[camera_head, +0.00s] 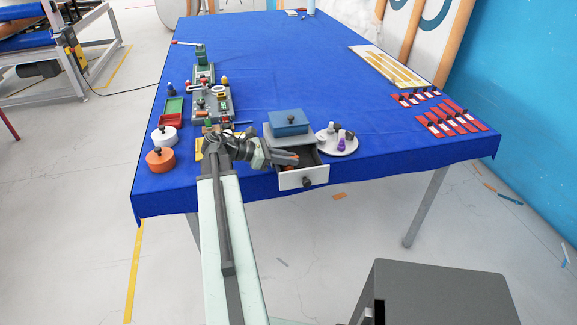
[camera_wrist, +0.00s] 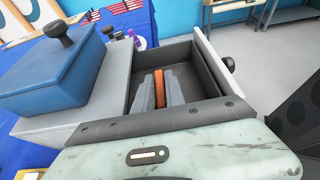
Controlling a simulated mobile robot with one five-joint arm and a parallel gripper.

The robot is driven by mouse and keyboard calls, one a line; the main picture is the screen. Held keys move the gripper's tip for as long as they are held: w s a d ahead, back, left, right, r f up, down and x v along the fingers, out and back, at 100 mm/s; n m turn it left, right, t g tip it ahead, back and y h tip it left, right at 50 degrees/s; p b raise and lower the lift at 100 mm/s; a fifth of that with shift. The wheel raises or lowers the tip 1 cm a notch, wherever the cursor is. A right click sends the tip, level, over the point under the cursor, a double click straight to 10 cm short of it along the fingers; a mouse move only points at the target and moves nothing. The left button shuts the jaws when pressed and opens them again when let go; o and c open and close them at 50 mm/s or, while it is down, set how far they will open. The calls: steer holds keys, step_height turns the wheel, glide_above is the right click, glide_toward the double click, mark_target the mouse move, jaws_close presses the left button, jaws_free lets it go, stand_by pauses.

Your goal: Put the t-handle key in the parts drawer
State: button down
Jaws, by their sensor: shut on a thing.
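The parts drawer (camera_head: 302,179) is pulled out of a grey cabinet near the table's front edge, with a white front and dark knob. In the wrist view its dark inside and raised wall (camera_wrist: 215,55) show. My gripper (camera_head: 292,158) is over the open drawer. In the wrist view my gripper (camera_wrist: 160,90) is shut on a narrow orange piece (camera_wrist: 160,84), which I take to be the t-handle key. The rest of the key is hidden by the fingers. I cannot tell whether it touches the drawer floor.
A blue lidded box (camera_head: 289,122) sits on the cabinet. A round white plate (camera_head: 337,144) with small bottles stands close to its right. Fixtures (camera_head: 212,104) and round tins (camera_head: 161,160) stand to the left. The table's middle is clear.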

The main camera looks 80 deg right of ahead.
steer(key=shift+f, duration=0.25)
steer(key=c, duration=1.7)
jaws_free()
steer(key=shift+w+r+p, duration=0.3)
steer(key=shift+r+p, duration=0.15)
steer(key=shift+r, duration=0.05)
steer(key=p+v, duration=0.4)
steer(key=v, duration=0.7)
steer(key=shift+w+a, duration=0.15)
steer(key=shift+a, duration=0.05)
steer(key=shift+w+f, duration=0.1)
